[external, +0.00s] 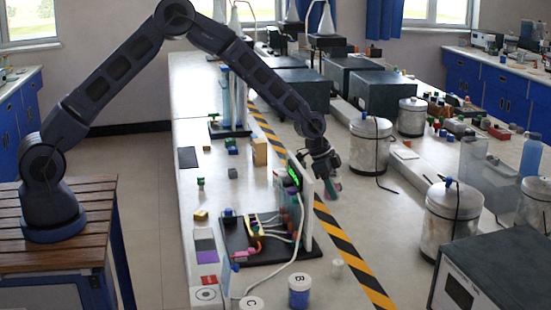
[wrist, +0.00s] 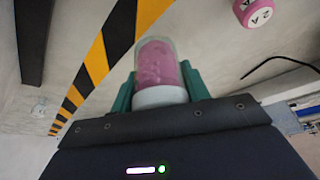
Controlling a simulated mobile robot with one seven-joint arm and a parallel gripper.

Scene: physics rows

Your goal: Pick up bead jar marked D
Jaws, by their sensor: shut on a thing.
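My gripper (external: 328,178) is raised above the bench, behind the upright panel with the green display. In the wrist view, its two green fingers (wrist: 158,92) are closed on a clear jar of pink beads (wrist: 156,62) with a white end toward the palm. No letter shows on this jar, so I cannot tell if it is D. In the external view it is mostly hidden; only a small pinkish patch shows at the fingers. A jar marked B (external: 299,292) with blue contents and a jar marked C (external: 251,303) stand at the front edge of the picture.
The upright panel (external: 304,205) and wired black board (external: 262,238) stand close to my gripper. A yellow-black stripe (external: 340,245) runs along the bench. Metal canisters (external: 370,145) with cables stand to the right. A pink marked object (wrist: 253,12) shows in the wrist view.

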